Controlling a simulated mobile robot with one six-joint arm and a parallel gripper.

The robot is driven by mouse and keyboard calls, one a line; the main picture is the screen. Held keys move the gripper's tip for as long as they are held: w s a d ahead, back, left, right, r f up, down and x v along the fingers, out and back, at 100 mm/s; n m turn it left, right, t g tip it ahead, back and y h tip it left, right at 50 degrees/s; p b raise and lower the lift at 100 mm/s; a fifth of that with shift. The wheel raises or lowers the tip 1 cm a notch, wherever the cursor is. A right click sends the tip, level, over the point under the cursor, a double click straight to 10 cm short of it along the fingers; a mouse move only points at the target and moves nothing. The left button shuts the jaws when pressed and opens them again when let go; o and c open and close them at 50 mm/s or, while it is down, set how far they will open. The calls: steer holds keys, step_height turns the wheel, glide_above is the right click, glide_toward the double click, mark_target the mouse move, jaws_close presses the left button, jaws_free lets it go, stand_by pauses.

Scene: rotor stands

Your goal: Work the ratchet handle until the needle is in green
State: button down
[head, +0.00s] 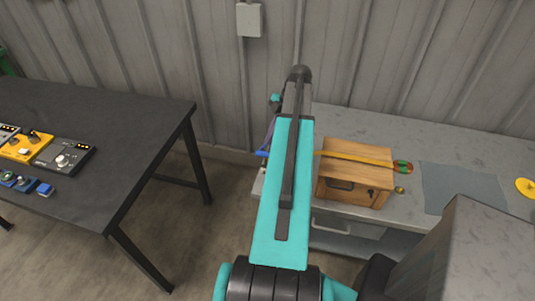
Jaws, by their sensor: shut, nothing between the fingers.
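A wooden box (345,184) stands on the grey bench, right of my raised teal arm. A yellow strap (360,158) runs over its top. At the strap's right end is a small red and green part (403,167), too small to read; I cannot make out a needle. I cannot clearly identify the ratchet handle; my arm hides the area at the box's left. A bit of blue (262,153) shows just left of my arm. My gripper is not visible, with my own arm in front of that area.
The grey bench (350,121) runs along the wall, with a grey mat (460,188) and a yellow disc (525,187) at right. A dark table (120,120) at left holds a yellow device (20,148), a grey device (64,155) and small blue parts. Open floor lies between them.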

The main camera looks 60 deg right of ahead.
steer(key=s+d+r, duration=0.1)
steer(key=s+d, duration=0.1)
steer(key=shift+s+d+r+m, duration=0.1)
steer(key=shift+s+r+m, duration=0.2)
steer(key=shift+s+r, duration=0.05)
steer(key=shift+f, duration=0.15)
steer(key=b+x, duration=0.2)
steer(key=x, duration=0.5)
stand_by(0.3)
steer(key=shift+w, duration=0.1)
steer(key=shift+d+b, duration=0.1)
steer(key=shift+b, duration=0.2)
step_height(320, 180, down, 4)
steer(key=b, duration=0.2)
steer(key=shift+f+b, duration=0.15)
steer(key=shift+b, duration=0.2)
stand_by(0.4)
